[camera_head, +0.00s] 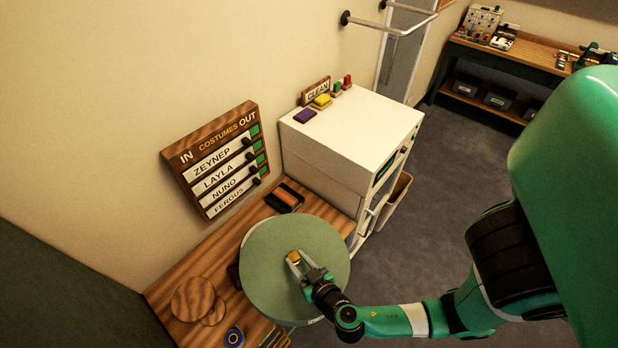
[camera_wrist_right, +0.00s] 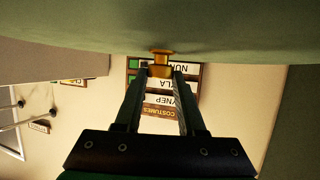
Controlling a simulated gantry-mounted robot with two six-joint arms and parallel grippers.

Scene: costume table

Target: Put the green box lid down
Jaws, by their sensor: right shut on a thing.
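The green box lid (camera_head: 265,275) is a large round disc with a small brass knob (camera_wrist_right: 161,55) at its middle. My right gripper (camera_head: 298,262) is shut on this knob. In the right wrist view the fingertips (camera_wrist_right: 160,75) meet the knob, and the lid's green face (camera_wrist_right: 70,25) fills the top. The lid covers much of the wooden table (camera_head: 225,240) in the head view. What lies under it is mostly hidden, and I cannot tell whether it touches anything below. My left gripper is not in view.
A white cabinet (camera_head: 340,135) with small coloured items on top stands behind the lid. A name board (camera_head: 215,160) hangs on the wall. A dark tray (camera_head: 285,197) lies behind the lid.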

